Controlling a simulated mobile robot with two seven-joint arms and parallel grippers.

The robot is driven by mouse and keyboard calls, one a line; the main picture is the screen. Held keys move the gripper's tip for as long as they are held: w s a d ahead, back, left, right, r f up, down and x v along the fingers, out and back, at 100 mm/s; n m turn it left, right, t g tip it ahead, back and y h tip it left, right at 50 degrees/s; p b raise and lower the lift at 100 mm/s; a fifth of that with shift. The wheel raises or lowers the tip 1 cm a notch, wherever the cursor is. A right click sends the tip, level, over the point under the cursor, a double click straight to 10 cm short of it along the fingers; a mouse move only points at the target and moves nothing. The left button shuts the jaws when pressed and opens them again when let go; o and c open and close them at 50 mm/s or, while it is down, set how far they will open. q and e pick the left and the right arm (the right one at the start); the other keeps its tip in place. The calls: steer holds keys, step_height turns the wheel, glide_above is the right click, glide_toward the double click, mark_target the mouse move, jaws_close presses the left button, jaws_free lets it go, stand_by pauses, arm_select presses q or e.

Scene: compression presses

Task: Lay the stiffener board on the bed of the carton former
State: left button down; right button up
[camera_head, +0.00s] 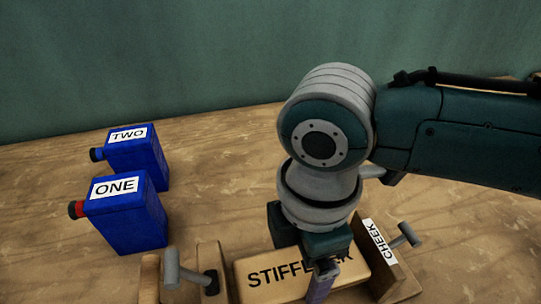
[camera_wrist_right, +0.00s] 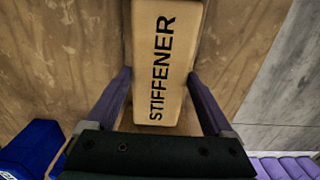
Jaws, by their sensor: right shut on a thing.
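The stiffener board (camera_head: 285,262) is a tan block marked STIFFENER, low in the head view. It also fills the middle of the right wrist view (camera_wrist_right: 168,60). My right gripper (camera_head: 321,280) points down over the board, with purple fingers on either side of it, and is shut on it. The carton former shows as a wooden cheek (camera_head: 388,262) labelled CHEEK at the right and wooden pieces at the left. The board appears between them. The bed is hidden, so I cannot tell whether the board touches it. My left gripper is not in view.
Blue canisters labelled ONE (camera_head: 125,218) and TWO (camera_head: 140,158) stand to the left on the wooden table (camera_head: 50,270). Grey T-shaped handles stick out beside the left wooden pieces (camera_head: 172,268) and the right cheek (camera_head: 407,235). A green wall closes the back.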

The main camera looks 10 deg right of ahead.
steer(key=shift+f+b, duration=1.15)
steer(key=shift+f, duration=1.1)
steer(key=o, duration=1.2)
